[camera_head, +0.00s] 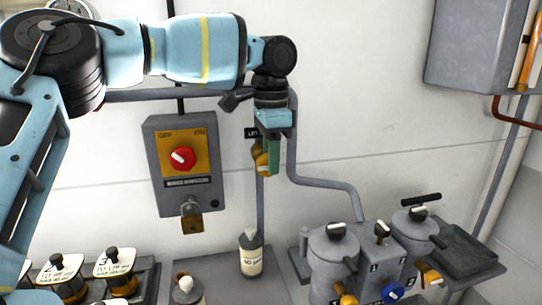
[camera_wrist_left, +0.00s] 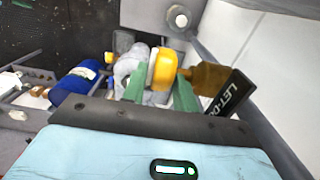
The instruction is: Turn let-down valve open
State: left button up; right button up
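The let-down valve is on the wall pipe right of the switch box. Its yellow handle (camera_head: 262,162) is partly hidden behind my left gripper (camera_head: 272,158) in the head view. In the left wrist view the yellow handle (camera_wrist_left: 162,68) shows beyond and between the green fingers of my left gripper (camera_wrist_left: 160,88), with visible gaps on both sides. The gripper looks open. A brass valve body (camera_wrist_left: 208,78) and the black let-down label (camera_wrist_left: 233,95) are at the right there. Whether a finger touches the handle cannot be told. My right gripper is not in view.
A grey switch box (camera_head: 162,132) with a red knob and a padlock (camera_head: 191,216) hangs left of the valve. Below are a white bottle (camera_head: 250,254) and grey canisters (camera_head: 333,254) with knobs. A grey cabinet (camera_head: 470,45) is at upper right. The wall between is clear apart from pipes.

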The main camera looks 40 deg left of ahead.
pick_arm(q)
jog(key=c, duration=0.5)
jog(key=shift+c, duration=0.3)
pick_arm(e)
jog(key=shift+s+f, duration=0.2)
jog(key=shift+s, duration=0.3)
